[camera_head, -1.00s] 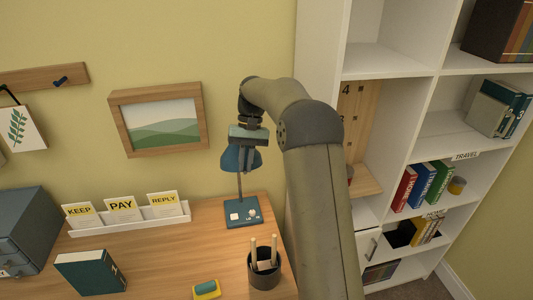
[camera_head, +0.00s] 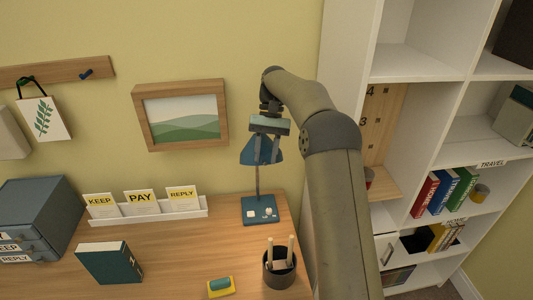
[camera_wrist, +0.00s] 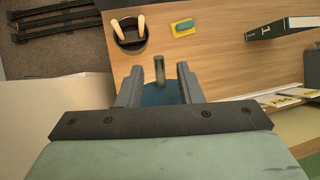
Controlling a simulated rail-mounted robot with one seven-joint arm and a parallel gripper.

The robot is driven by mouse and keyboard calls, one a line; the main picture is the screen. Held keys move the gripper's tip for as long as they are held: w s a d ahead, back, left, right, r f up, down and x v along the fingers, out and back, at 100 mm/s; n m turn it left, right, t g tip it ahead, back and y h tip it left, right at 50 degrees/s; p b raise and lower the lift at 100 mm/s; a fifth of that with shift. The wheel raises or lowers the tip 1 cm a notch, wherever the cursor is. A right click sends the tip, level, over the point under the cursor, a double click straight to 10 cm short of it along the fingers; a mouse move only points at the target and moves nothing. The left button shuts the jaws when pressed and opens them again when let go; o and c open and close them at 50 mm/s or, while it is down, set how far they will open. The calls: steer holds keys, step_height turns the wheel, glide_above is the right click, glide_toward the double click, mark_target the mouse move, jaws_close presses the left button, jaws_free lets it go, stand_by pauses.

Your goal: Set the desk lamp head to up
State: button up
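The desk lamp stands at the back right of the desk. Its square blue base (camera_head: 258,211) has light buttons, and a thin upright stem rises to a blue head (camera_head: 262,151). My gripper (camera_head: 266,140) is at the lamp head, pointing down, with its body covering the head's top. In the wrist view, my gripper (camera_wrist: 159,70) is open, with one finger on each side of a short grey-green peg (camera_wrist: 158,72). Gaps show on both sides of the peg. Part of the blue lamp head (camera_wrist: 160,95) shows below the peg. The head's exact tilt is partly hidden.
A pencil cup (camera_head: 279,268) and a yellow-and-teal block (camera_head: 221,287) are at the desk's front right. A card rack (camera_head: 150,211), green book (camera_head: 110,263) and drawer box (camera_head: 40,215) are left. A white shelf (camera_head: 345,60) is right; a picture (camera_head: 181,115) hangs behind.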

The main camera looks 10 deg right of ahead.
step_height(320, 180, up, 3)
steer(key=shift+b, duration=0.7)
steer(key=s+r+b, duration=0.2)
steer(key=s+r, duration=0.8)
steer(key=s, duration=0.4)
steer(key=shift+d, duration=0.2)
